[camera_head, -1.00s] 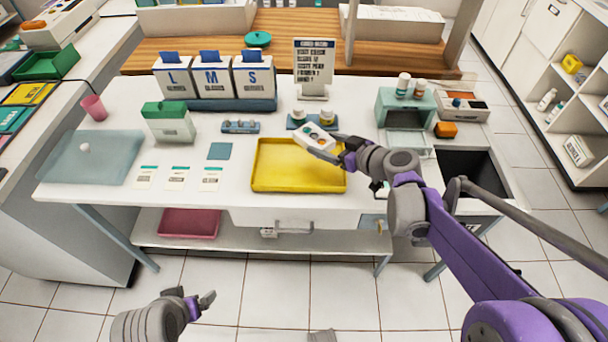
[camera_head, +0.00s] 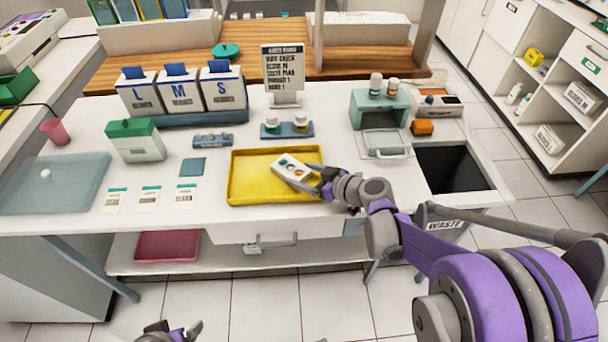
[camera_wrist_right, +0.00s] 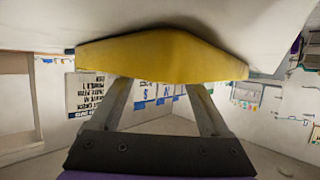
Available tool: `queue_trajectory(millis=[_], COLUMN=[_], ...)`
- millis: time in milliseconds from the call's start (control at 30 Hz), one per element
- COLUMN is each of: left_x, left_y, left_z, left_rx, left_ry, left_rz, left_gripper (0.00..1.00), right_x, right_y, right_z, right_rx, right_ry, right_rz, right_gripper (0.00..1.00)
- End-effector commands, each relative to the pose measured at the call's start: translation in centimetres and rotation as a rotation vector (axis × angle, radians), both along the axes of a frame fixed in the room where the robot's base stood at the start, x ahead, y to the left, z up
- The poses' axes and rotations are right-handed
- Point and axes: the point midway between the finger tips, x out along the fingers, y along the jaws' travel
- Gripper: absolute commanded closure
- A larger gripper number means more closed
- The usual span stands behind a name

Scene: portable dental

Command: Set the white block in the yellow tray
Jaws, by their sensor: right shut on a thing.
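The white block (camera_head: 292,167), with dark and coloured round marks on top, is over the right half of the yellow tray (camera_head: 243,192), inside its outline. I cannot tell whether it touches the tray floor. My right gripper (camera_head: 320,182) is shut on the block's right end, close to the tray's right edge. In the right wrist view the fingers (camera_wrist_right: 160,105) reach up to the yellow tray (camera_wrist_right: 165,58); the block is not clear there. My left gripper (camera_head: 178,331) is at the bottom edge, cut off, below the table and empty-looking.
A blue rack with two small jars (camera_head: 286,130) stands behind the tray, beneath a sign (camera_head: 284,70). A teal box (camera_head: 380,112) and a dark waste opening (camera_head: 450,168) are at right. Blue square (camera_head: 192,166) and white cards (camera_head: 150,199) lie left.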

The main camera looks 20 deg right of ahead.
Motion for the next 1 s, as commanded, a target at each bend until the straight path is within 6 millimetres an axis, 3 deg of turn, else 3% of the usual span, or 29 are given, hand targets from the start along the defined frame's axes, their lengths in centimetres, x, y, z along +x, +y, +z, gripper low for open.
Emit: queue_trajectory(millis=[200,233,300,667,1000], left_x=[0.0,0.0,0.0,0.0,0.0], left_y=[0.0,0.0,0.0,0.0,0.0], left_z=[-0.3,-0.2,-0.1,0.2,1.4], left_rx=[0.000,0.000,0.000,0.000,0.000], left_ry=[0.001,0.001,0.000,-0.001,-0.005], left_rz=[0.000,0.000,0.000,0.000,0.000], left_gripper=[0.08,0.08,0.08,0.08,0.08], right_x=[0.0,0.0,0.0,-0.3,-5.7], right_y=[0.0,0.0,0.0,-0.2,-3.3], right_z=[-0.3,-0.3,-0.2,0.3,3.0], right_rx=[0.000,0.000,0.000,-0.001,0.000], right_ry=[0.000,0.000,0.000,0.000,0.000], right_rz=[0.000,0.000,0.000,-0.002,-0.006], right_gripper=[0.88,0.15,0.02,0.00,0.00])
